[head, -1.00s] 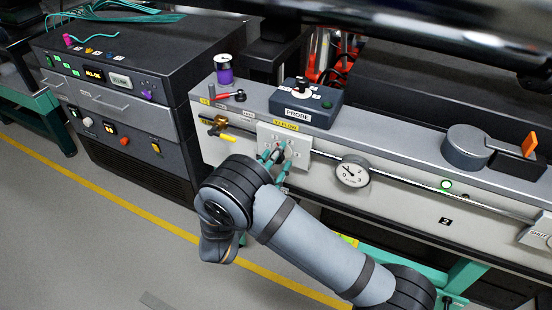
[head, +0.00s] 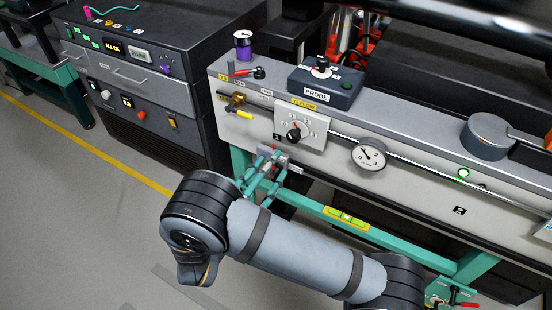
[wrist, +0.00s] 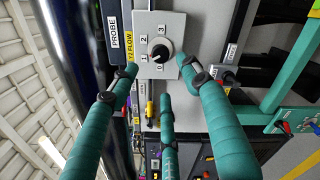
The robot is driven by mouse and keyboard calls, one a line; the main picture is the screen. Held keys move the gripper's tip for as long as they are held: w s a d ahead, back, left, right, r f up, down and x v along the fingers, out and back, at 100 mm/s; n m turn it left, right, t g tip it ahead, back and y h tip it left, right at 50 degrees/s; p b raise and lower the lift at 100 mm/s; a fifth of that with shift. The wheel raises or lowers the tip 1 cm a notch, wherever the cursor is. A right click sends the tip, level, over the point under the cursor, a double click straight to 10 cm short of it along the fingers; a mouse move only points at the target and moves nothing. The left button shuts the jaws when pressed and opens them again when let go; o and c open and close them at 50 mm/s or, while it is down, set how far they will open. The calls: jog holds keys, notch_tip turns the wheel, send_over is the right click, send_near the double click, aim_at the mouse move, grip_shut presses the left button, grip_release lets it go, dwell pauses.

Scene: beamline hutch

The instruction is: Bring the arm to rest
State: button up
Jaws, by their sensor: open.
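My arm is bent in front of the grey bench. My gripper (head: 268,172) has teal fingers, spread open and empty. It is in front of and below the white dial plate in the head view. The plate's black knob (head: 293,134) is uncovered, and the fingers look apart from it. In the wrist view my gripper (wrist: 160,82) shows its fingers spread, with the knob (wrist: 160,53) and its numbered plate (wrist: 172,29) beyond the fingertips. The yellow flow label is beside the plate.
A round gauge (head: 369,155) and a lit green lamp (head: 463,173) are right of the plate. A yellow-handled valve (head: 236,105) is left of it. The PROBE box (head: 325,88) and a purple spool (head: 243,46) stand on top. A teal frame (head: 385,236) runs below. Floor at left is clear.

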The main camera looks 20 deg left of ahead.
aim_at(292, 139)
dwell(0.3)
jog(key=w, duration=0.4)
jog(key=w+d, duration=0.1)
jog(key=w, duration=0.3)
jog(key=w+d, duration=0.1)
jog(key=w, duration=0.2)
jog(key=shift+w, duration=0.4)
jog(key=shift+s, duration=0.1)
